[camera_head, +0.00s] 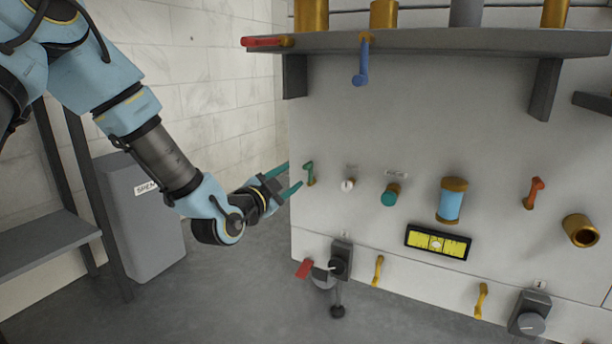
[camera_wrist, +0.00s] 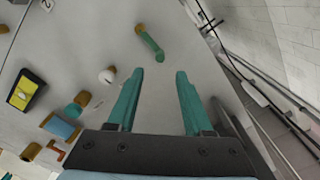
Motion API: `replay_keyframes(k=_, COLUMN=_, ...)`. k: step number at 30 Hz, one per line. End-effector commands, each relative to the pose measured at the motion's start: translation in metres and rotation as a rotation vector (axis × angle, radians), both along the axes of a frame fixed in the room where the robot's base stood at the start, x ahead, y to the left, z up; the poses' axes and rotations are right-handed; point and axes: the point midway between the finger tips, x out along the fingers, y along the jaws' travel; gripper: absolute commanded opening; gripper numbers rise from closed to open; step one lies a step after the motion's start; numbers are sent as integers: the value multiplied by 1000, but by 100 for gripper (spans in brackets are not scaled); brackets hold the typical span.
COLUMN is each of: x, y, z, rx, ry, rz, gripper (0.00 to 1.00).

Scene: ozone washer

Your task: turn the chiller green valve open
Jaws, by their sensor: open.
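The green valve is a small green lever handle (camera_head: 310,173) on the upper left of the grey panel, hanging roughly downward from its brass pivot. My gripper (camera_head: 287,178) is just left of it in the head view, fingers pointing toward the panel. In the wrist view the green valve (camera_wrist: 151,43) lies ahead of the fingertips, its brass base at the upper left and its free end toward the gap. The two green fingers of my gripper (camera_wrist: 159,75) are apart with nothing between them. The fingertips do not appear to touch the valve.
Right of the valve are a white knob (camera_head: 347,185), a teal knob (camera_head: 390,195) and an orange lever (camera_head: 534,192). A shelf (camera_head: 430,42) juts out above, with a blue lever (camera_head: 361,62). A red-handled part (camera_head: 304,268) sits below. A grey bin (camera_head: 145,215) stands left.

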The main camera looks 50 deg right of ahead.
Motion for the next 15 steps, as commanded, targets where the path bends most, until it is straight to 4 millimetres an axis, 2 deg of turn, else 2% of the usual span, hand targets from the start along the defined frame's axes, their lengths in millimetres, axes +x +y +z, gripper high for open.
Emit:
replay_keyframes(k=9, x=15, y=-57, z=-3, rx=-2, ry=2, rz=1, gripper=51)
replay_keyframes(k=15, x=20, y=-80, z=-2, rx=1, ry=2, rz=0, gripper=51)
